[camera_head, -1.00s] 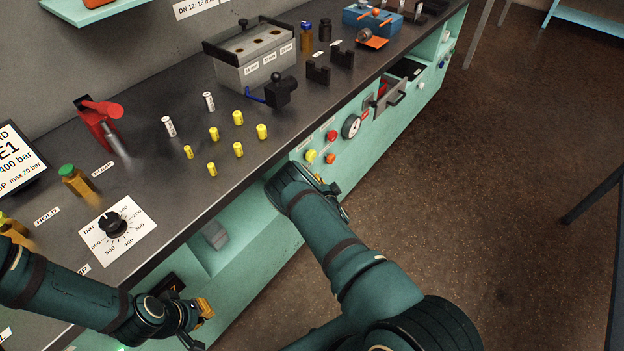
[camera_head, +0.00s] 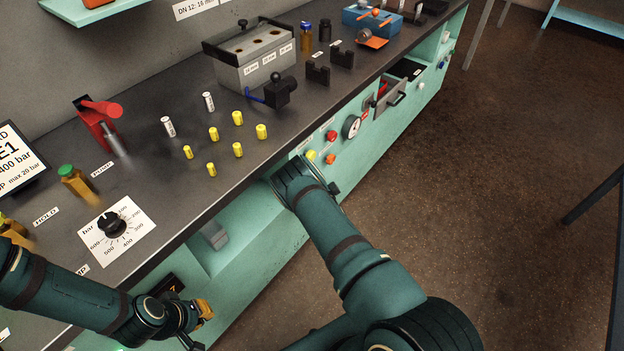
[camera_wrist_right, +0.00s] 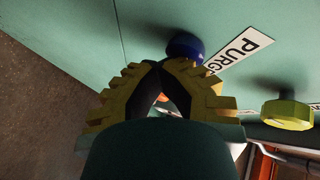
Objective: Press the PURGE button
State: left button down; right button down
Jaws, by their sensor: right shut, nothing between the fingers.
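The PURGE button is a round blue button (camera_wrist_right: 181,45) on the teal panel. In the right wrist view it is just beyond my fingertips, beside the white PURGE label (camera_wrist_right: 240,50). My right gripper (camera_wrist_right: 160,76) is shut and empty, its yellow fingers meeting at the tips. The tips are very close to the button; I cannot tell whether they touch it. In the head view my right wrist hides the button and the fingers. My left gripper (camera_head: 203,308) is at the lower left, in front of the bench; its jaw opening is unclear.
A yellow knob (camera_wrist_right: 287,114) sits beside the label. In the head view a red button (camera_head: 332,136), an orange button (camera_head: 330,159) and a gauge (camera_head: 351,127) are on the bench front. An open drawer (camera_head: 393,97) juts out farther along.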

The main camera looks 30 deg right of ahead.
jog(key=shift+w+a+r, duration=0.1)
jog(key=shift+w+a, duration=0.1)
jog(key=shift+a, duration=0.2)
jog(key=s+d+p, duration=0.2)
jog(key=s, duration=0.4)
jog(key=shift+d, duration=0.4)
dwell(0.4)
